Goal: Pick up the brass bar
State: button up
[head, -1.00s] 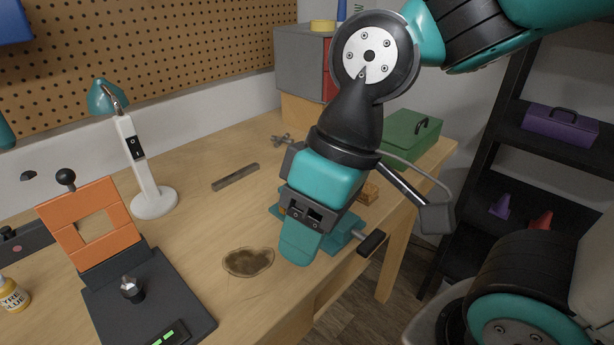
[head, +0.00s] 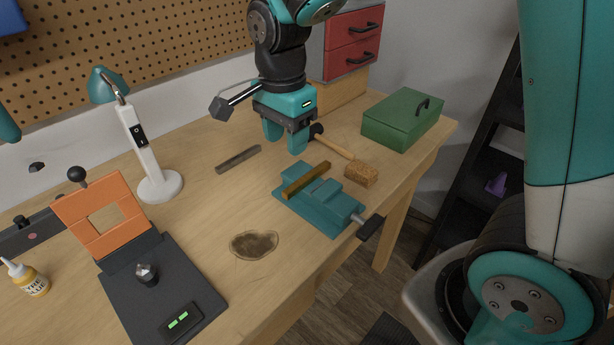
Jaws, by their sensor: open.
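The brass bar (head: 306,180) is a dull gold strip lying slantwise along the teal vise (head: 325,207), at the vise's jaws. I cannot tell whether the jaws clamp it. The vise stands on the wooden bench near its front edge, with its dark handle over that edge. My gripper (head: 286,142) points down over the bench, behind and slightly left of the bar and apart from it. Its two teal fingers are spread with nothing visible between them. A grey bar (head: 238,159) lies flat on the bench to the left of my gripper.
A wooden-handled tool (head: 335,147) and a brown block (head: 361,175) lie behind the vise. A green toolbox (head: 403,122) stands right, a white lamp (head: 158,187) left. An orange-framed device (head: 104,214) is at front left.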

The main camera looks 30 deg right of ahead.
aim_at(289, 190)
notch_tip(289, 190, down, 12)
jog(key=shift+p, duration=0.7)
grip_shut()
